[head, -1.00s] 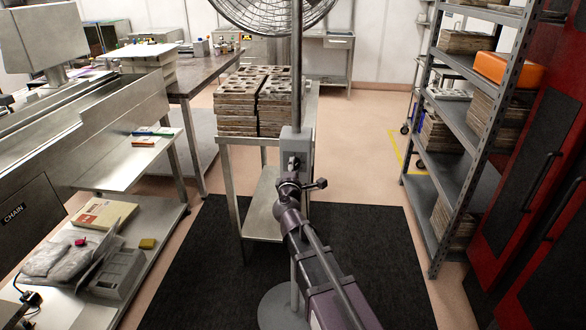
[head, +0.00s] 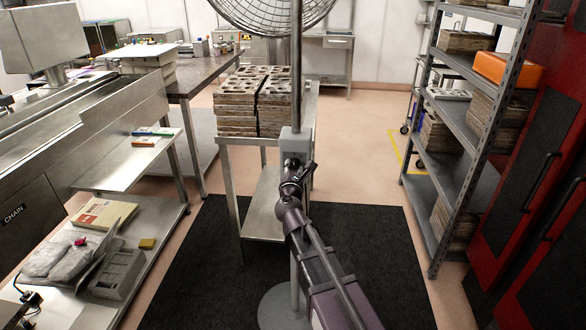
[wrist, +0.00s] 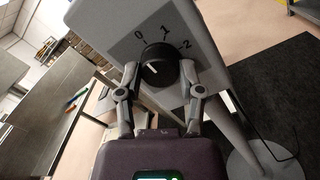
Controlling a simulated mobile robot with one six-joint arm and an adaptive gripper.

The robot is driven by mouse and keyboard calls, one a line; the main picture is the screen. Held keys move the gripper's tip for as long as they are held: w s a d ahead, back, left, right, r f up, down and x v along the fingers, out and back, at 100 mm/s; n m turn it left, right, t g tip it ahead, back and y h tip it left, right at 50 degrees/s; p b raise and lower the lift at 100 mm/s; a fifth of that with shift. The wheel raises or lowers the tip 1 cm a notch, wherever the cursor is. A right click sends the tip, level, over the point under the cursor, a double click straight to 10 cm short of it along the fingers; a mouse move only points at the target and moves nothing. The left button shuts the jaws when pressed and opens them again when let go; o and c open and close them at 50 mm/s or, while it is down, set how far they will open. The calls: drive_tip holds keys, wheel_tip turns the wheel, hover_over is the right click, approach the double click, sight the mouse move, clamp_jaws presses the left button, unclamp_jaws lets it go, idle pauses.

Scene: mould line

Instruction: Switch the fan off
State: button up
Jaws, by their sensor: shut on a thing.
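The fan's wire cage (head: 262,14) is at the top of the head view, on a grey pole (head: 297,75) above a round base (head: 285,308). Its grey control box (head: 296,143) sits partway down the pole. In the wrist view, the box face (wrist: 120,40) carries the marks 0, 1 and 2 around a black knob (wrist: 162,70). A short white line shows on the knob's left part, slanting up and left, roughly on the 0 side. My gripper (wrist: 160,78) is shut on the knob, one finger on each side. It also shows at the box in the head view (head: 298,172).
A metal table (head: 232,141) with stacked moulds stands behind the fan. A bench (head: 115,150) is on the left, a grey shelf rack (head: 424,180) and red cabinets (head: 535,190) on the right. A dark mat (head: 370,240) covers the floor.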

drive_tip(key=shift+w, duration=0.1)
idle(0.3)
drive_tip(key=o, duration=1.2)
drive_tip(key=shift+c, duration=0.2)
